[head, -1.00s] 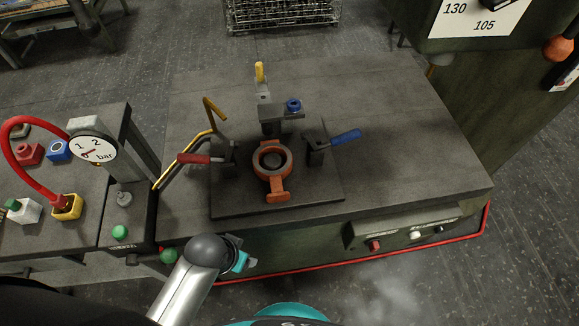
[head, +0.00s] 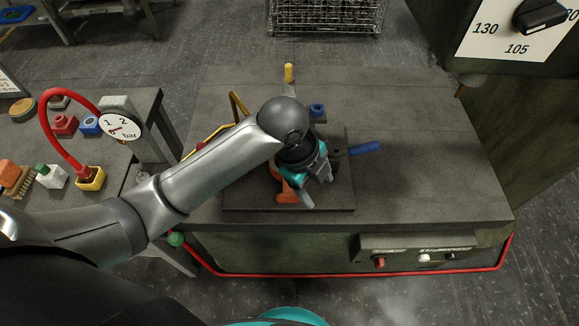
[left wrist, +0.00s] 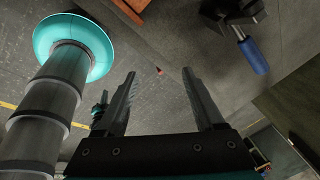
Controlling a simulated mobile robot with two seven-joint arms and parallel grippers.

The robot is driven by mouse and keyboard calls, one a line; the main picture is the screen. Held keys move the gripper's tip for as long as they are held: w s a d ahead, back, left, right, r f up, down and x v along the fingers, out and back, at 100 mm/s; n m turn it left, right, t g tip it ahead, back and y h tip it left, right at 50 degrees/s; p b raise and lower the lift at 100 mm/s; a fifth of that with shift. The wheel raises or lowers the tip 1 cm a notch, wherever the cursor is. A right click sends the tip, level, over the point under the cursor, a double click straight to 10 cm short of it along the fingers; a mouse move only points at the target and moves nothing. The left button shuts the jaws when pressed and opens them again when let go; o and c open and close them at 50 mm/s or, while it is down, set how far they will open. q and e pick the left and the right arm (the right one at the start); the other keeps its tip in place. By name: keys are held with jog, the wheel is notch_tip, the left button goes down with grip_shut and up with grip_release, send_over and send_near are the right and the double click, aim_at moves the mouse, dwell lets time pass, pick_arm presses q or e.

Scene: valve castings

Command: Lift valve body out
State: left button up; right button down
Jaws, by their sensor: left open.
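The orange valve body (head: 287,196) sits in the fixture on the dark plate (head: 240,203). My left arm and gripper hide its ring; its lower end shows. My left gripper (head: 310,190) is over the valve body's near right side in the head view. In the left wrist view the left gripper (left wrist: 162,85) is open, with nothing between its fingers. The blue clamp handle (head: 365,148) points out to the right; it also shows in the left wrist view (left wrist: 252,56). The red-handled clamp is mostly hidden behind my arm. My right gripper is not in view.
Behind my arm stand a yellow-topped post (head: 289,72), a blue knob (head: 317,111) and a bent yellow rod (head: 238,106). A pressure gauge (head: 121,127) with a red hose is at left. The bench top (head: 430,165) is clear at right.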

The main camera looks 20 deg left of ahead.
pick_arm(q)
jog(key=w+a+r+m+g+y, duration=0.25)
jog(key=w+a+r+m, duration=0.35)
jog(key=m, duration=0.4)
jog(key=shift+t+y, duration=0.35)
jog(key=shift+t, duration=0.1)
jog(key=f, duration=0.3)
jog(key=s+a+f+b, duration=0.1)
jog(key=f, duration=0.2)
jog(key=f+b, duration=0.1)
jog(key=f, duration=0.2)
jog(key=shift+s+a+f, duration=0.1)
jog(key=shift+s+a, duration=0.05)
jog(key=shift+a, duration=0.05)
jog(key=shift+w+f+b, duration=0.2)
jog(key=shift+f+b, duration=0.9)
jog(key=shift+f, duration=1.6)
jog(key=shift+c, duration=0.2)
grip_shut()
